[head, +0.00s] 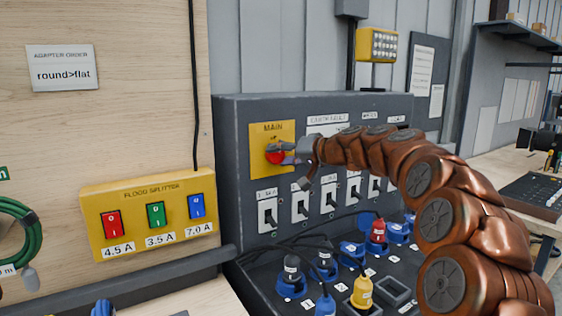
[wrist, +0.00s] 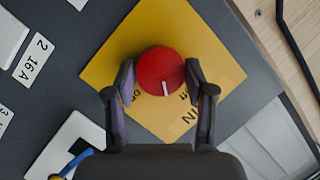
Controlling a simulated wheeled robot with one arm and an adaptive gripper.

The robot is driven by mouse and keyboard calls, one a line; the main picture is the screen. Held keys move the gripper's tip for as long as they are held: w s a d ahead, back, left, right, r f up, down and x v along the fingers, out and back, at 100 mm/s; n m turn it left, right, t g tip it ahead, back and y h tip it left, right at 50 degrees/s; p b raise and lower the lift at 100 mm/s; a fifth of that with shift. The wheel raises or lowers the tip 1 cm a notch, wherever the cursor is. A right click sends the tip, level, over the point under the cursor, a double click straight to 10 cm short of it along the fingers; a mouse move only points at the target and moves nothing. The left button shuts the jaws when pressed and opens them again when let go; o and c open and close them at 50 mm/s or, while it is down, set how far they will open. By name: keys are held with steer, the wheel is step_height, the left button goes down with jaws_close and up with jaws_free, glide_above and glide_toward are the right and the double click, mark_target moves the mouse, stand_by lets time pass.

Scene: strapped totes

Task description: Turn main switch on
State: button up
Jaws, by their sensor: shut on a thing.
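The main switch is a round red knob (head: 274,158) on a yellow plate (head: 259,136) marked MAIN, on the grey power cabinet. My gripper (head: 287,154) is at the knob from the right in the head view. In the wrist view, the two dark fingers of my gripper (wrist: 160,88) are shut on the red knob (wrist: 160,66), one on each side. The knob's white mark points down in that picture, slightly to the right. Small lettering on the yellow plate (wrist: 112,58) beside the fingers is partly hidden and hard to read.
Breaker switches (head: 267,214) sit in a row below the main switch. Plugs and cables (head: 291,276) crowd the sloped panel beneath. A yellow flood splitter box (head: 150,190) is on the wooden wall at left. A bench (head: 505,168) stands at right.

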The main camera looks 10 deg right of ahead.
steer(key=m+y+b, duration=0.1)
steer(key=m, duration=0.1)
steer(key=m+t+y+b, duration=0.1)
steer(key=m, duration=0.1)
steer(key=shift+f, duration=0.35)
steer(key=m+t, duration=0.1)
steer(key=m, duration=0.2)
steer(key=m+t+y+b, duration=0.1)
steer(key=m, duration=0.1)
steer(key=shift+f+m, duration=0.1)
steer(key=shift+m, duration=0.3)
steer(key=o, duration=1.2)
steer(key=shift+c, duration=0.2)
steer(key=shift+s+d, duration=0.4)
steer(key=shift+d, duration=0.05)
steer(key=v, duration=1)
steer(key=shift+s+d+f, duration=0.25)
steer(key=shift+s, duration=0.05)
